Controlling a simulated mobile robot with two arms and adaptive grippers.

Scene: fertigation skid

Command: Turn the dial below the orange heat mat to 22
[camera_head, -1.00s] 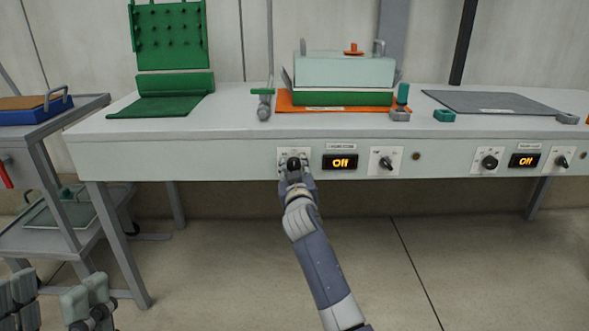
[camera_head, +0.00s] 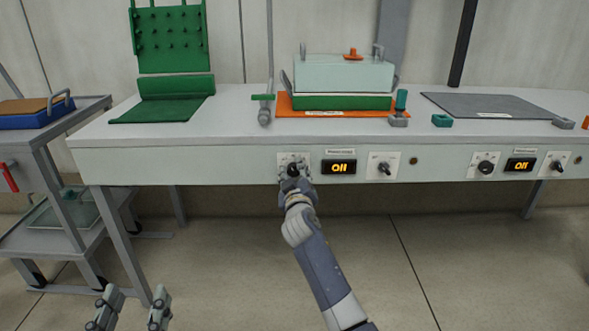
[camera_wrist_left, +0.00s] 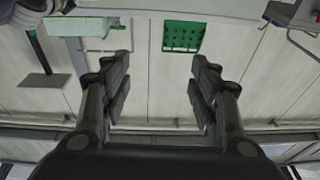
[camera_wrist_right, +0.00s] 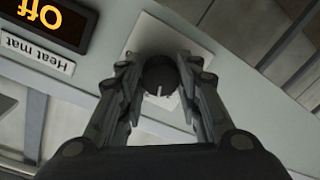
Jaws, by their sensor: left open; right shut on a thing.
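The orange heat mat (camera_head: 290,111) lies on the bench top under a green tray (camera_head: 342,102) with a pale lidded box on it. Below it on the front panel is a black dial (camera_wrist_right: 160,75) on a white plate (camera_wrist_right: 148,36). My right gripper (camera_head: 293,177) is shut on this dial, with one finger on each side. The dial's scale is mostly hidden by the fingers. My left gripper (camera_head: 135,302) is open and empty, low at the left, away from the bench.
A second knob (camera_head: 383,167) sits right of the display. Another display (camera_head: 521,164) with knobs is further right. A cart (camera_head: 50,132) stands left. Floor in front is clear.

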